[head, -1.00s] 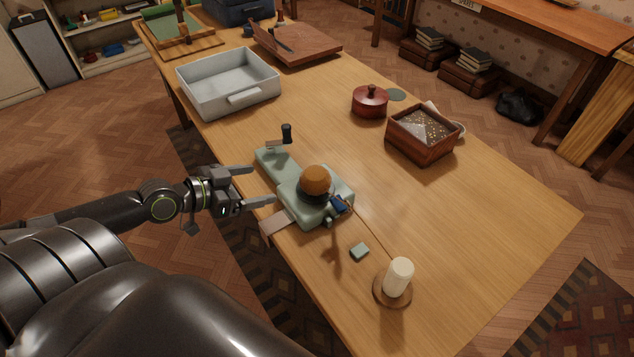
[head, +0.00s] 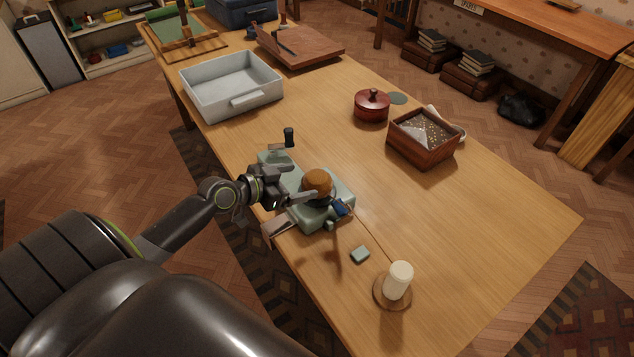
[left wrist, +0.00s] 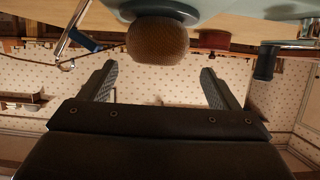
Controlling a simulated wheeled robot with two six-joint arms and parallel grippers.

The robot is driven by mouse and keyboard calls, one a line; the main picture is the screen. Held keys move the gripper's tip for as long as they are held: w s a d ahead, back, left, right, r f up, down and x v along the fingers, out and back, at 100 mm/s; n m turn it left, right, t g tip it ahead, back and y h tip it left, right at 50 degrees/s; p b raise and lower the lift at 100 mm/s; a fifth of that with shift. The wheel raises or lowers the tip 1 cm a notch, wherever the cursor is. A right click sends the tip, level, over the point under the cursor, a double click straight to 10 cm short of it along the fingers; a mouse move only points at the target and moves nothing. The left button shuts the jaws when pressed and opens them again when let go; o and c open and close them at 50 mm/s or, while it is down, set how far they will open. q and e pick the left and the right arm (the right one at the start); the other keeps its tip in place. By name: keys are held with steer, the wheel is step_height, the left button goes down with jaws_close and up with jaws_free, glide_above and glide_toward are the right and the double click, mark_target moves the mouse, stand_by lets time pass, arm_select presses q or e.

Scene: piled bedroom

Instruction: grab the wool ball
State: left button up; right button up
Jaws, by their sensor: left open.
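The wool ball (head: 318,182) is a brown-orange ball on the dark holder of a pale green hand-cranked winder (head: 340,196) near the table's left edge. It also shows in the left wrist view (left wrist: 157,42), at the top middle, just beyond the fingertips. My left gripper (head: 306,196) is at the winder with its fingers reaching to the ball's near side. In the left wrist view the two fingers (left wrist: 158,72) are wide apart with nothing between them. Whether a finger touches the ball I cannot tell. My right gripper is not in view.
The winder's black crank handle (head: 289,137) stands behind my gripper. A grey tray (head: 232,87), a red pot (head: 371,106) and a wooden box (head: 422,139) stand farther back. The table's right side is clear.

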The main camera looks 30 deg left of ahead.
mark_target(324, 177)
arm_select(q)
steer(key=shift+w+d, duration=0.3)
steer(key=shift+w, duration=0.1)
steer(key=p+x, duration=0.1)
steer(key=x, duration=0.2)
steer(key=shift+d+p, duration=0.2)
steer(key=shift+p, duration=0.1)
steer(key=shift+w+d+f, duration=0.15)
steer(key=shift+w+f, duration=0.05)
steer(key=shift+w, duration=0.15)
steer(key=c, duration=1.1)
steer(key=shift+r, duration=0.1)
